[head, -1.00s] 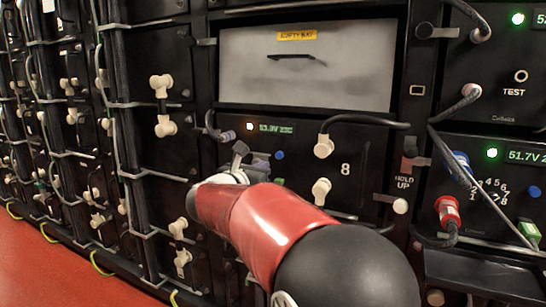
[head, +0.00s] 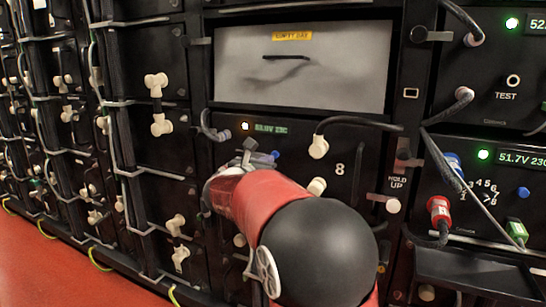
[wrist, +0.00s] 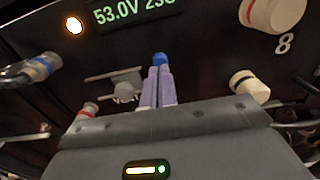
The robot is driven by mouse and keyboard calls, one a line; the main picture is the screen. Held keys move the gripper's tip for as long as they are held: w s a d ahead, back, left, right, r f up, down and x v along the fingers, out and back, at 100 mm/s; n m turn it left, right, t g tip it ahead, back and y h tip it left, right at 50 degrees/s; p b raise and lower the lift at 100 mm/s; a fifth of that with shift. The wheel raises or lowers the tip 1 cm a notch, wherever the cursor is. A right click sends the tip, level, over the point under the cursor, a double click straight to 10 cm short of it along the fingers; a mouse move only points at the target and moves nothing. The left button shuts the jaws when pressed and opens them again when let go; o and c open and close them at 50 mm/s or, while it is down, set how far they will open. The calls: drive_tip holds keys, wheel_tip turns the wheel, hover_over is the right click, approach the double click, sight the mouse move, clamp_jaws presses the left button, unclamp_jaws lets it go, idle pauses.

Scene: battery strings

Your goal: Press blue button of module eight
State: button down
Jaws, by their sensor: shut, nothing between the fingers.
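Module eight is the black panel marked 8 (head: 339,169), below the grey blank panel. Its 8 also shows in the wrist view (wrist: 284,43). Its blue button (head: 276,154) is small and round, right of my gripper (head: 262,158) in the head view. In the wrist view the blue button (wrist: 159,58) sits right at the tips of my gripper (wrist: 159,68). The two pale purple fingers are closed together and empty, and hide the button's lower part. I cannot tell whether they touch it. The module's display (wrist: 134,10) reads 53.0V, beside a lit orange lamp (wrist: 74,25).
Cream connectors (head: 319,147) and a black cable stand out right of the button. A grey lever-like fitting (wrist: 124,90) is left of my fingers. The right-hand module has its own blue button (head: 523,192) and a red plug (head: 439,209). A HOLD UP tag (head: 397,182) hangs between.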

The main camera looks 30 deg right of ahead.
drive_tip(key=shift+x, duration=1.3)
drive_tip(key=shift+a, duration=0.1)
drive_tip(key=b+v, duration=0.4)
drive_tip(key=v, duration=0.4)
idle(0.5)
